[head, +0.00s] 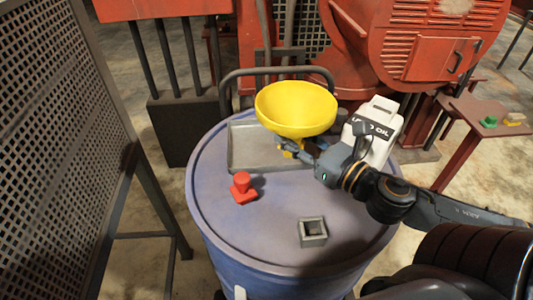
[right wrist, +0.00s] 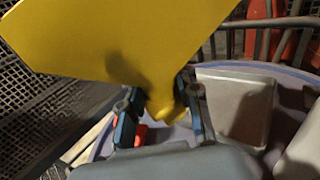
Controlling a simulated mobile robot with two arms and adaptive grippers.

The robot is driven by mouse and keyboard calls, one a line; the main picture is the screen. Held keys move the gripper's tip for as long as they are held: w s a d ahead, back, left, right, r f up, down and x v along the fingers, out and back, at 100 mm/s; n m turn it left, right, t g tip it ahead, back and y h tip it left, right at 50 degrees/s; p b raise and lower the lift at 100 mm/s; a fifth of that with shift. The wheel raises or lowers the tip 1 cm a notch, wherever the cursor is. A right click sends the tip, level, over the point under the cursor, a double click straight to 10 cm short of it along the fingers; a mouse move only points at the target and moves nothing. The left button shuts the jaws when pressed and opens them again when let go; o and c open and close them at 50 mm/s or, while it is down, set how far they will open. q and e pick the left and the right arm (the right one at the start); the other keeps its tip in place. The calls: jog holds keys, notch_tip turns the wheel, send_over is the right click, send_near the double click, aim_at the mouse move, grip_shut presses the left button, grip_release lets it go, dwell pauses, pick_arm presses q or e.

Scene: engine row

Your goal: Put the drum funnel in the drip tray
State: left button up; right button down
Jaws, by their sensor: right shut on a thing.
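The yellow drum funnel (head: 296,107) is held upright in my right gripper (head: 297,149), which is shut on its narrow spout. In the head view the funnel overlaps the right part of the grey drip tray (head: 243,160), and it appears to be above the tray. The tray lies on the blue drum top at the back and looks empty where it shows. In the right wrist view the funnel (right wrist: 130,45) fills the upper left, with its spout between the fingers (right wrist: 163,115). The tray (right wrist: 236,105) shows just right of the fingers. My left gripper is not in view.
On the blue drum (head: 265,235) stand a red plug-like piece (head: 242,188), a grey square hollow block (head: 313,232) and a white oil jug (head: 382,122). The jug is close to my right gripper. A perforated panel (head: 60,130) stands at left, red machinery (head: 420,50) behind.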

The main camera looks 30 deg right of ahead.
jog(key=w+f+b, duration=0.2)
jog(key=b, duration=0.1)
jog(key=shift+w+d+f, duration=0.1)
jog(key=shift+w, duration=0.25)
jog(key=w+f+b, duration=0.1)
jog(key=w+f, duration=0.1)
jog(key=w+f+b, duration=0.1)
jog(key=w+f, duration=0.1)
jog(key=w, duration=0.1)
jog(key=w+f+b, duration=0.1)
jog(key=w+f, duration=0.1)
jog(key=w, duration=0.1)
jog(key=shift+a, duration=0.2)
notch_tip(320, 180, down, 3)
jog(key=shift+w, duration=0.15)
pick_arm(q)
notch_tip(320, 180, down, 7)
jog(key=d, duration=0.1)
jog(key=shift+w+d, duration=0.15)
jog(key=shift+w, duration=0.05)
pick_arm(e)
jog(key=shift+f, duration=0.3)
jog(key=shift+f, duration=0.1)
jog(key=c, duration=1.4)
grip_release()
jog(key=shift+f, duration=0.1)
jog(key=o, duration=0.4)
